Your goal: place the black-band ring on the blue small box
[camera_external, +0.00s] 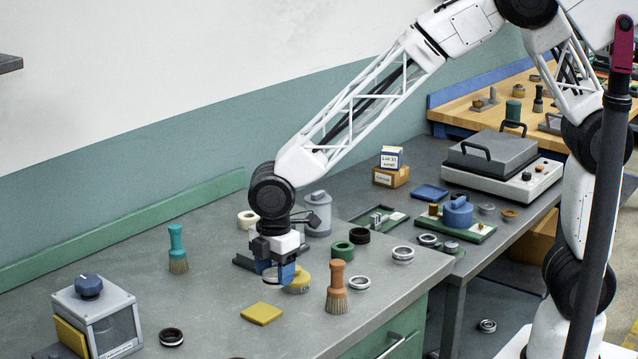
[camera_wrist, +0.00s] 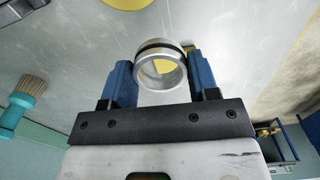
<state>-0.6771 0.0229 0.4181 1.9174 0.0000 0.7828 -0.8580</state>
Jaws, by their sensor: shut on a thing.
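The black-band ring (camera_wrist: 160,66), silver with a dark band, is between the two blue fingers of my gripper (camera_wrist: 159,70) in the wrist view, with both fingers against its sides. In the external view my gripper (camera_external: 280,273) hangs low over the grey bench, and the ring is hard to make out between the fingers. A small, low blue box (camera_external: 430,193) lies on the farther grey bench, right of and beyond my gripper, beside the grey lidded machine. Its top looks empty.
A yellow pad (camera_external: 262,313), an orange-handled brush (camera_external: 336,288) and a yellow round brush (camera_external: 298,281) are near my gripper. Several loose rings lie about, among them a silver one (camera_external: 403,254). A green tray (camera_external: 456,225) with a blue pot stands before the blue box.

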